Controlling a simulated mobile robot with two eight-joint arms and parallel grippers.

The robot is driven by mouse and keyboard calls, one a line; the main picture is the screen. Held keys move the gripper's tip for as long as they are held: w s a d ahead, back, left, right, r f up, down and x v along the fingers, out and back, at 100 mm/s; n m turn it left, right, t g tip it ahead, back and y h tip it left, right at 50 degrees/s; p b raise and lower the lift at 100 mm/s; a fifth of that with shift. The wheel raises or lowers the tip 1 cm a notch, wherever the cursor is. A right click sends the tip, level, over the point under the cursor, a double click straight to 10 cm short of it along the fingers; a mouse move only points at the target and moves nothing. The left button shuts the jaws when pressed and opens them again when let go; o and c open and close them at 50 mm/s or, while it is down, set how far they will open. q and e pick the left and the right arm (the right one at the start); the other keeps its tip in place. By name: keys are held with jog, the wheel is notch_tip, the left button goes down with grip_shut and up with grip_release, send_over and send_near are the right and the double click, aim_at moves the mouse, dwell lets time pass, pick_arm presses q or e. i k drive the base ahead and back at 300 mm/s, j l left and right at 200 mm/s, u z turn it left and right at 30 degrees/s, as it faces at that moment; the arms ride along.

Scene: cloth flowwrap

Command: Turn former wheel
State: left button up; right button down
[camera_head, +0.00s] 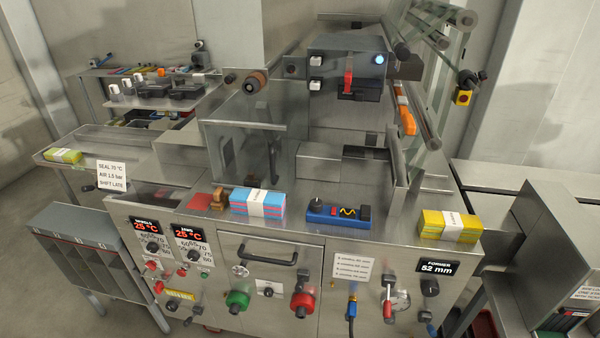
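A black display reading "FORMER 52 mm" (437,267) is on the right end of the machine's front panel. A dark round knob (429,287) sits just below it; I take this as the former wheel, though its label is too small to confirm. A small handle with a blue-grey grip (426,318) is below the knob. Neither of my grippers shows in the head view.
A yellow banded cloth stack (449,226), a blue device (338,212) and a blue-pink banded stack (257,204) lie on the ledge above the panel. Green (237,301) and red (302,301) knobs protrude farther left.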

aim_at(430, 288)
jog(key=z, duration=1.35)
